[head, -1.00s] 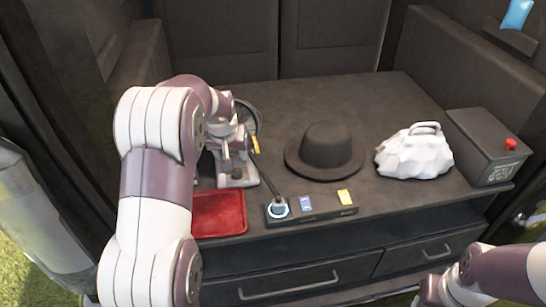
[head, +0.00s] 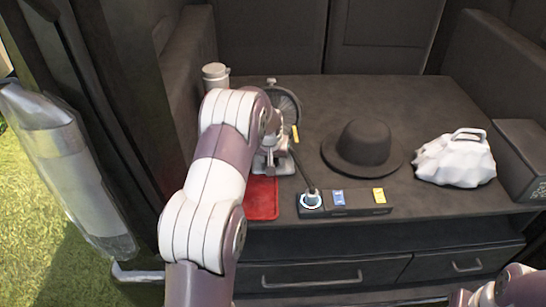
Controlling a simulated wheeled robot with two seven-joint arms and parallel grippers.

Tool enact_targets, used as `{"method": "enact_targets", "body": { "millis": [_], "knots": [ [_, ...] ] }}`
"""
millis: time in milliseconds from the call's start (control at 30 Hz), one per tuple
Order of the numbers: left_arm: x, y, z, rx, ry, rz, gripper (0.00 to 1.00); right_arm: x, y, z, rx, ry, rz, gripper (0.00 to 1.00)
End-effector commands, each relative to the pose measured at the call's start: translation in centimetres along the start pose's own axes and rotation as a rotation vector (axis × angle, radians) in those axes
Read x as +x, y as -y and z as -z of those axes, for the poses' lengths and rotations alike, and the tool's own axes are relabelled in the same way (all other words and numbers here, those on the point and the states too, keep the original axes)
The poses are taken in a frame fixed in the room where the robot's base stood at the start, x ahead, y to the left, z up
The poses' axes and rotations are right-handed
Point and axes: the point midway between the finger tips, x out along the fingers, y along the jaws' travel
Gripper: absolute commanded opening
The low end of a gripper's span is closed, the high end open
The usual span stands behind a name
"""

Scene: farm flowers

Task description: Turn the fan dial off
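A small fan with a round dark cage (head: 286,103) and a pale grey base (head: 284,166) stands at the left of the dark counter. A yellow piece shows beside the cage. My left arm reaches in front of the fan from the left, and its gripper (head: 268,150) is close against the fan's front. The fingers blend with the grey base, so I cannot tell their opening or any contact. I cannot make out a dial on the fan. My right gripper (head: 468,298) is barely in view at the bottom right, its fingers cut off.
A black strip (head: 358,210) with a lit ring, a blue and a yellow piece lies at the counter's front; a dark cord rises from the ring. A red tray (head: 262,200), black hat (head: 365,150), white lumpy object (head: 455,160), dark box (head: 525,155) and pale canister (head: 215,75) stand around.

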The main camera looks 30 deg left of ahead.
Motion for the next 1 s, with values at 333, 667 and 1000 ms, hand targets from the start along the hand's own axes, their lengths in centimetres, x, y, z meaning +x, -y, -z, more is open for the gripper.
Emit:
{"method": "enact_targets", "body": {
  "millis": [333,667,1000],
  "knots": [
    [0.0,0.0,0.0,-0.012,0.0,0.004,0.05,0.0,0.0,0.0,0.0,0.0,0.0,0.43],
    [0.2,-0.2,-0.1,-0.16,-0.001,0.067,0.05,0.6,0.0,-0.1,0.0,0.0,0.0,0.43],
    [0.3,-0.3,0.0,-0.362,-0.002,0.151,0.05,3.0,0.0,-0.3,0.0,0.0,0.0,0.43]
  ]
}}
